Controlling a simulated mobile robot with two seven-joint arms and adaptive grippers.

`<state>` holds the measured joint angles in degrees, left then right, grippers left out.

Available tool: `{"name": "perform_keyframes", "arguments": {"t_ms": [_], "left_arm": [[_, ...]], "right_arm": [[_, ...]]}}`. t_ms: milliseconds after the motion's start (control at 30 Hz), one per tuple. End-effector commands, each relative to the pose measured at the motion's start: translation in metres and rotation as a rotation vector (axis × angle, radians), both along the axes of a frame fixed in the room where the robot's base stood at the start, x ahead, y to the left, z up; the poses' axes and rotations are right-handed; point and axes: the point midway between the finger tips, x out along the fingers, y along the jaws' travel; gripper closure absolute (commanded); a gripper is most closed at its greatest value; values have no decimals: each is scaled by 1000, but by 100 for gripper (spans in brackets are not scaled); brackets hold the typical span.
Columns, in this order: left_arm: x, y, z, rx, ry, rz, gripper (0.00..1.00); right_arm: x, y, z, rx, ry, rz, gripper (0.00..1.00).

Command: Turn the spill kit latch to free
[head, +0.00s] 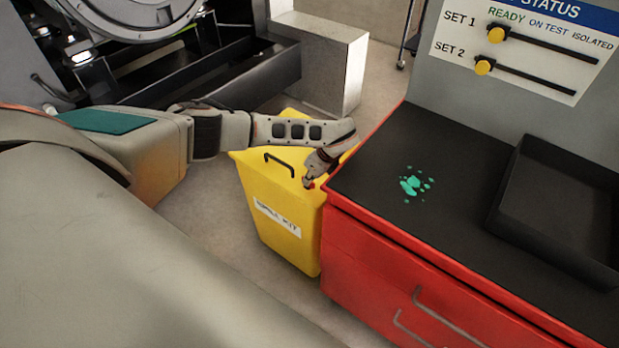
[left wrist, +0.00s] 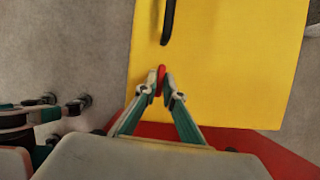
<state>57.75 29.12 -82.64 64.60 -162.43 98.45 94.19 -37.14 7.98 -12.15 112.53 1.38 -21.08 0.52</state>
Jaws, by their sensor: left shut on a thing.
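The spill kit (head: 283,225) is a yellow bin with a white label, on the floor against the left side of the red cabinet. Its lid carries a black handle (head: 279,160), which also shows at the top of the left wrist view (left wrist: 168,22). The latch (left wrist: 160,78) is a small red piece on the lid near the cabinet side. My left gripper (head: 310,183) reaches over the lid. In the left wrist view my left gripper (left wrist: 161,88) is shut on the red latch, which points up the picture toward the handle. My right gripper is not in view.
The red cabinet (head: 400,277) with a black top stands right beside the kit. On it are a green splash (head: 412,184) and a black tray (head: 560,210). A status board (head: 520,45) stands behind. A genset (head: 140,40) is at the back left. Grey floor is open left of the kit.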

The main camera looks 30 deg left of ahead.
Motion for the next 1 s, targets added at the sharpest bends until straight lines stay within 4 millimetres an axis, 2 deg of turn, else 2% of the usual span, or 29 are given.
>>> {"name": "perform_keyframes", "arguments": {"t_ms": [300,733,767,800,1000], "left_arm": [[1,0,0,1,-1,75,100],[1,1,0,0,0,82,100],[1,0,0,0,0,82,84],[1,0,0,0,0,82,75],[1,0,0,0,0,81,75]], "right_arm": [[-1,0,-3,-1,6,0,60],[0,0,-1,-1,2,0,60],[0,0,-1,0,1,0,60],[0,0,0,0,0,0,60],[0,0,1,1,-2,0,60]]}}
